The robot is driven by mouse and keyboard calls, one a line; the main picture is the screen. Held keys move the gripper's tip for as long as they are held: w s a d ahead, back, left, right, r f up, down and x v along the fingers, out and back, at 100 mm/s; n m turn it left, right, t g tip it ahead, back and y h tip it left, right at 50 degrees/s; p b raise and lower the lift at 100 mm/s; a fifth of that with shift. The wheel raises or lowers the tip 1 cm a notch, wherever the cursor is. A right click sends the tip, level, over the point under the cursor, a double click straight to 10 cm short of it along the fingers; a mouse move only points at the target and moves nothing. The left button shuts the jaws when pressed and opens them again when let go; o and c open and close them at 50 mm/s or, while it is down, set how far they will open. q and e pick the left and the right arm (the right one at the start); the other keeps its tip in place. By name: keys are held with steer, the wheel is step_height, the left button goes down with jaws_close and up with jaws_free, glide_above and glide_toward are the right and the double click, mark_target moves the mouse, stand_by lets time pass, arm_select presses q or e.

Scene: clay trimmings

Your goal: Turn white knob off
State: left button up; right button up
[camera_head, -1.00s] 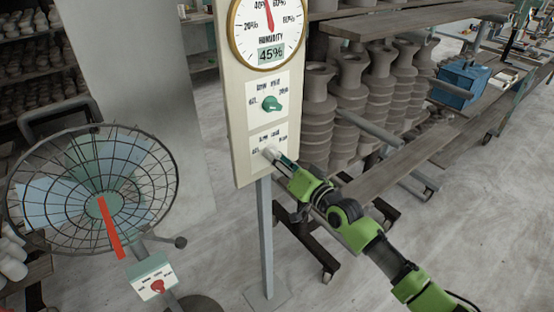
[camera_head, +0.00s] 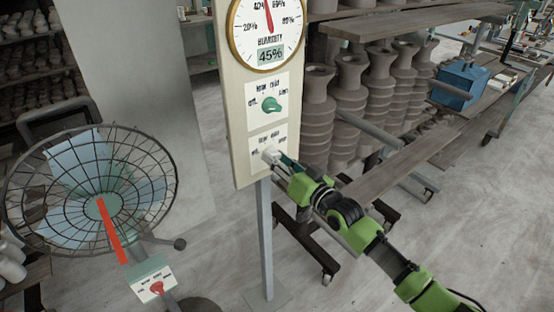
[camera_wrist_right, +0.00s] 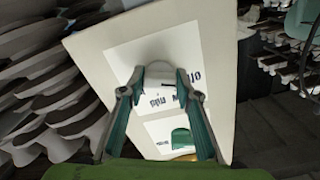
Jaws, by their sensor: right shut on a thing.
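The white knob (camera_head: 270,154) is on the lower plate of the cream control panel (camera_head: 239,110), below the humidity dial. My right gripper (camera_head: 279,158) is at the knob, coming from the right. In the right wrist view the white knob (camera_wrist_right: 160,72) sits between the fingertips of my right gripper (camera_wrist_right: 161,92), which is shut on it. The fingers hide part of the plate's lettering, so I cannot tell which mark the knob points to. My left gripper is not in view.
A green knob (camera_head: 268,105) is just above on the same panel. A wire-caged fan (camera_head: 90,190) with a red knob (camera_head: 157,288) stands at left. Shelves of grey clay pieces (camera_head: 352,90) stand behind at right. A blue box (camera_head: 462,82) rests farther right.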

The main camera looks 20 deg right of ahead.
steer(key=o, duration=1.1)
steer(key=v, duration=1.2)
